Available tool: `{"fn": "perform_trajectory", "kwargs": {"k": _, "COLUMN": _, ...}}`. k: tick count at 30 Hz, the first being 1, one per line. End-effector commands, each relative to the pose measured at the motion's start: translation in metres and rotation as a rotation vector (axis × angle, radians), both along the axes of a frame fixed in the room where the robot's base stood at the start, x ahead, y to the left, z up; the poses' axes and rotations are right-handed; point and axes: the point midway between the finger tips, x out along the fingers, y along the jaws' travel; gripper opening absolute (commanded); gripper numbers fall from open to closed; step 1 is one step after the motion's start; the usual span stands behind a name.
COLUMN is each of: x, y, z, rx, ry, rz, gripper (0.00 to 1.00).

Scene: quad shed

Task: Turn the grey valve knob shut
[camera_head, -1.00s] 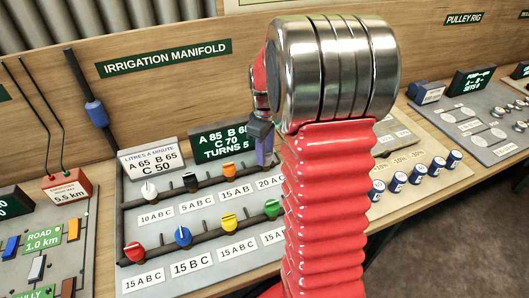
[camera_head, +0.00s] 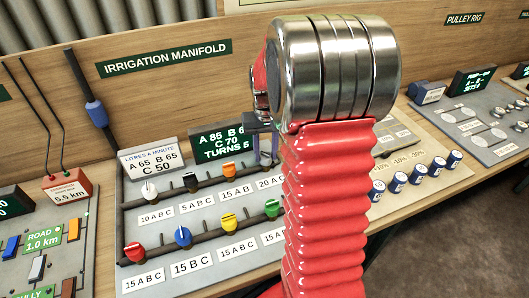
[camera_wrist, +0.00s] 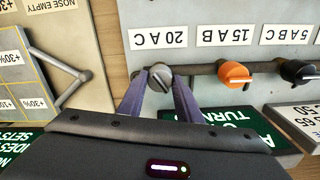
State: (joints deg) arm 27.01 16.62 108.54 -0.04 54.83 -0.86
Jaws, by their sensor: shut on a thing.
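The grey valve knob (camera_wrist: 160,78) sits on the dark pipe beside the "20 A C" label, between the two purple fingers of my gripper (camera_wrist: 158,85) in the wrist view. The fingers are shut on it from both sides. The knob's ridge looks slanted. In the head view my gripper (camera_head: 268,148) is partly hidden behind my own arm, and the grey knob is hidden there too. The green display (camera_head: 222,144) reads "TURNS 5".
An orange knob (camera_wrist: 234,74) and a black knob (camera_wrist: 298,71) stand on the same pipe. Red (camera_head: 135,252), blue (camera_head: 183,236), yellow (camera_head: 228,222) and green (camera_head: 272,208) knobs line the lower pipe. A litres-a-minute card (camera_head: 151,158) stands at the back left.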

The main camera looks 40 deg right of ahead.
Motion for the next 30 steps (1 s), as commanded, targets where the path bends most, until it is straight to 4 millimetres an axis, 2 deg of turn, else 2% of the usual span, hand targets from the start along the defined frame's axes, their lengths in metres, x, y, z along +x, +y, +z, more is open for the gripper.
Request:
{"fn": "perform_trajectory", "kwargs": {"k": 15, "x": 0.0009, "y": 0.0007, "z": 0.0004, "rx": 0.001, "ry": -0.002, "rz": -0.449, "gripper": 0.09}}
{"fn": "perform_trajectory", "kwargs": {"k": 22, "x": 0.001, "y": 0.0009, "z": 0.0004, "rx": 0.002, "ry": -0.002, "rz": -0.56, "gripper": 0.09}}
{"fn": "perform_trajectory", "kwargs": {"k": 30, "x": 0.0012, "y": 0.0012, "z": 0.0004, "rx": 0.003, "ry": -0.003, "rz": -0.6, "gripper": 0.09}}
